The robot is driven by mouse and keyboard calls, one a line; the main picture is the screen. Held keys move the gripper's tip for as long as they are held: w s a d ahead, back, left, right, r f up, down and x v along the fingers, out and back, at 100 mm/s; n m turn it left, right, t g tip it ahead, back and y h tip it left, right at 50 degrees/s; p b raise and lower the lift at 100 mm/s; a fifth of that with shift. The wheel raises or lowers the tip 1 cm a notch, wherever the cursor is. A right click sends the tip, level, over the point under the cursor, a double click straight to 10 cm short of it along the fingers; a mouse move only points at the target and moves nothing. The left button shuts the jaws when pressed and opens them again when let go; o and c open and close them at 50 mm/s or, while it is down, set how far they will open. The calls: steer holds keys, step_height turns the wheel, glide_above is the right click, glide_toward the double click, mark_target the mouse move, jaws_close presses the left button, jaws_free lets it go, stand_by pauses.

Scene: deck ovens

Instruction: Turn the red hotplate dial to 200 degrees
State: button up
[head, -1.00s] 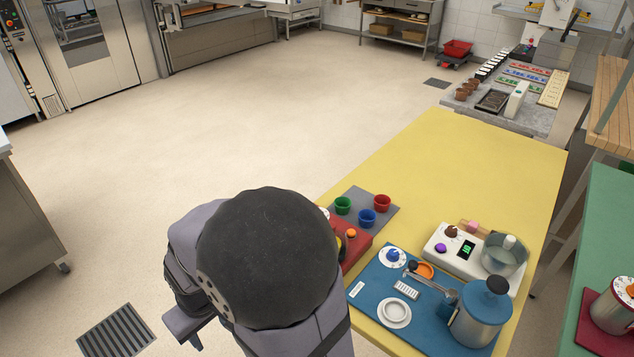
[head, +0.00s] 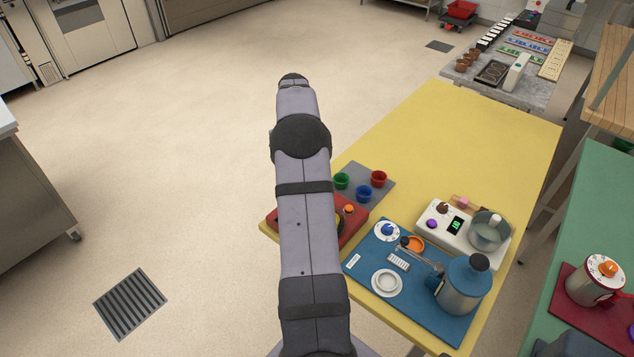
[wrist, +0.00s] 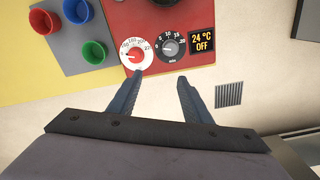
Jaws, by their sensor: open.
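The red hotplate unit (head: 355,228) sits at the near-left edge of the yellow table, partly hidden by my arm. In the wrist view its red panel (wrist: 187,74) carries the red dial (wrist: 134,55) with a white numbered ring. The dial's pointer is too small to read surely. Beside it are a black dial (wrist: 171,46) and a display (wrist: 201,40) reading 24 °C OFF. My gripper is not visible in the head view.
Green (wrist: 93,51), blue (wrist: 75,11) and red (wrist: 51,22) cups stand on a grey mat beside the hotplate. A blue mat (head: 455,327) holds a blue-topped pot (head: 462,290) and small items. A white device (head: 437,212) stands behind it. The yellow table's far part is clear.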

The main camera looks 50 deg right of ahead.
steer(key=shift+m, duration=0.3)
steer(key=s+d, duration=0.2)
steer(key=d, duration=0.1)
steer(key=s+d, duration=0.1)
steer(key=d, duration=0.1)
steer(key=shift+f, duration=0.25)
steer(key=shift+a+f+p, duration=0.1)
steer(key=shift+f+p, duration=1.2)
steer(key=shift+f, duration=2.35)
steer(key=c, duration=1.1)
